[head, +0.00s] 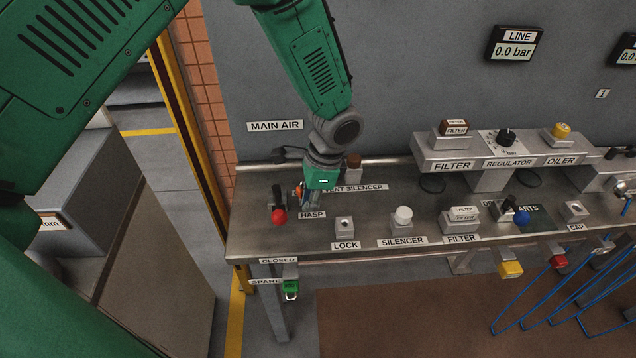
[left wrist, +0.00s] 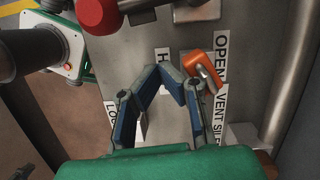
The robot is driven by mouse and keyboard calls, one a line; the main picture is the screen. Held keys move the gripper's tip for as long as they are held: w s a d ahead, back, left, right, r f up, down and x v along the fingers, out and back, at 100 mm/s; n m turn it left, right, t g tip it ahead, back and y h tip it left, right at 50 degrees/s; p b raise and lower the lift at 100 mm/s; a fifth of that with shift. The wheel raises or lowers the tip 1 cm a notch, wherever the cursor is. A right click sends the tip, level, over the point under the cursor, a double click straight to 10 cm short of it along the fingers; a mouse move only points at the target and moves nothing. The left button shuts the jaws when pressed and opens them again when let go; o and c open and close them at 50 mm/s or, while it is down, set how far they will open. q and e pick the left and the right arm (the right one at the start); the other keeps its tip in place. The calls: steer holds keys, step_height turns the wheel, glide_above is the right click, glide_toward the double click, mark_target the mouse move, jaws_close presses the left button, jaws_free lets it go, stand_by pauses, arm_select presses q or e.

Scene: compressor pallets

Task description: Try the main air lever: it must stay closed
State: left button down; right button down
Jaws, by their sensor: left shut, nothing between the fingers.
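The main air lever is a dark handle with a red knob (head: 279,217) at the bench's left end, below the MAIN AIR label (head: 275,126). The knob points toward the front edge, where the CLOSED label (head: 278,261) is. My left gripper (head: 309,203) is just right of the lever, over the HASP label, shut and empty. In the left wrist view the red knob (left wrist: 96,14) is at the top left, apart from my left fingertips (left wrist: 172,76). An orange padlock-like piece (left wrist: 205,68) is beside the right finger, near the OPEN label (left wrist: 221,50). My right gripper is not seen.
A lock block (head: 344,227), a white-capped silencer (head: 403,216) and a filter block (head: 462,214) stand along the front. The regulator shelf (head: 500,160) is at the back right. A green padlock (head: 291,289) hangs below the front edge. A pipe runs along the back.

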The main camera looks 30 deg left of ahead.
mark_target(278, 205)
arm_select(q)
steer(key=shift+s+a+r, duration=0.3)
steer(key=shift+s+a, duration=0.5)
steer(key=shift+a, duration=0.1)
steer(key=shift+s+a, duration=0.1)
steer(key=shift+s, duration=0.1)
arm_select(e)
steer(key=shift+d+r, duration=0.15)
steer(key=shift+d, duration=0.3)
arm_select(q)
steer(key=shift+s+a, duration=0.1)
arm_select(e)
steer(key=shift+a, duration=0.1)
